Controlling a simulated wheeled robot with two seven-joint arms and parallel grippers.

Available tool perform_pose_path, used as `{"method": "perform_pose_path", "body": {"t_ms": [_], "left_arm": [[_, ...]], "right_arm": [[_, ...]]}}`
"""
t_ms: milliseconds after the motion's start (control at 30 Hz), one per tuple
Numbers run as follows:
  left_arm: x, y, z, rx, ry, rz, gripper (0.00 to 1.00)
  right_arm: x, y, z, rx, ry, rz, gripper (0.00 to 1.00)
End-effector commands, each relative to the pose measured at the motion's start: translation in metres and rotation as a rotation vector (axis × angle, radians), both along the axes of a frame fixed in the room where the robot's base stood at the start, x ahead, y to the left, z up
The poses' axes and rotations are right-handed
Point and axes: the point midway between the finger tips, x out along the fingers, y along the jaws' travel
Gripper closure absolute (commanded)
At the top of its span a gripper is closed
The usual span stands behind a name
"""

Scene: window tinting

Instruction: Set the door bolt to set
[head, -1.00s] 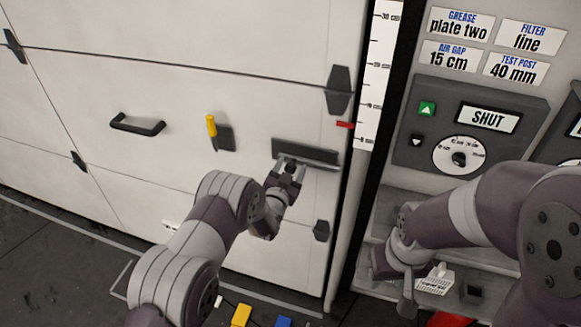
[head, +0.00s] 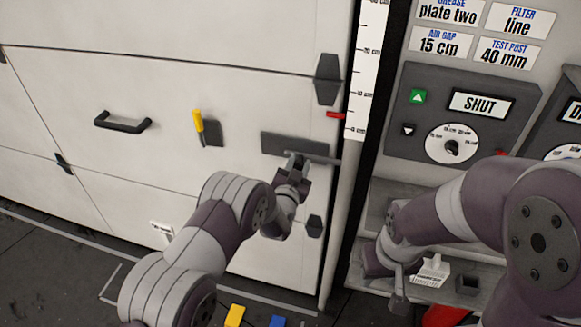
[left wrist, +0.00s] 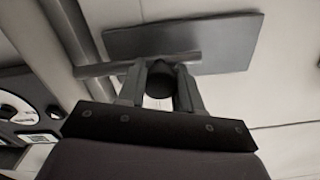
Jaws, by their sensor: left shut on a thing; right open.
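The door bolt is a dark grey plate (head: 280,142) with a rod (head: 325,160) along its lower side, on the white panelled door. The rod's right end reaches past the plate to the door's right edge. My left gripper (head: 295,160) is shut on the bolt's dark round knob (left wrist: 160,84), between its two fingers in the left wrist view. The rod also shows there (left wrist: 100,69), beyond the fingers. My right gripper (head: 399,285) hangs low in front of the grey shelf, away from the bolt; its fingers are partly hidden and it holds nothing visible.
A black handle (head: 123,122) and a yellow lever (head: 198,125) are on the door left of the bolt. A panel right of the door has a SHUT display (head: 481,103) and dial (head: 451,145). A small white item (head: 432,269) sits on the shelf.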

Motion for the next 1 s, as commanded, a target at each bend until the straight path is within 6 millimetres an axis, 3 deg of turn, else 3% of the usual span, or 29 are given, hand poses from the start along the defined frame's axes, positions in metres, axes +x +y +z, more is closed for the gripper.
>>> {"method": "perform_pose_path", "body": {"t_ms": [133, 167, 200, 233, 633, 767, 1000], "left_arm": [[-0.001, -0.002, -0.001, 0.001, 0.003, -0.006, 1.00], [-0.001, -0.002, -0.001, 0.001, 0.003, -0.006, 0.59], [-0.001, -0.002, -0.001, 0.001, 0.003, -0.006, 0.46], [-0.001, -0.002, -0.001, 0.001, 0.003, -0.006, 0.40], [-0.009, 0.002, -0.001, 0.001, 0.003, -0.003, 0.40], [-0.032, 0.009, -0.002, 0.002, 0.004, -0.004, 0.40], [-0.090, 0.026, -0.003, 0.002, 0.004, -0.006, 0.40]], "right_arm": [[0.000, 0.000, 0.001, 0.000, 0.000, 0.000, 0.57], [0.000, 0.000, 0.001, 0.000, 0.000, 0.000, 0.57], [0.000, 0.000, 0.001, 0.000, 0.000, 0.000, 0.57], [0.000, 0.000, 0.001, 0.000, 0.000, 0.000, 0.57], [0.000, 0.000, -0.002, 0.000, 0.000, 0.000, 0.57], [0.000, 0.000, -0.007, 0.000, 0.000, 0.000, 0.57], [0.000, 0.000, -0.018, 0.000, 0.000, 0.000, 0.57]]}}
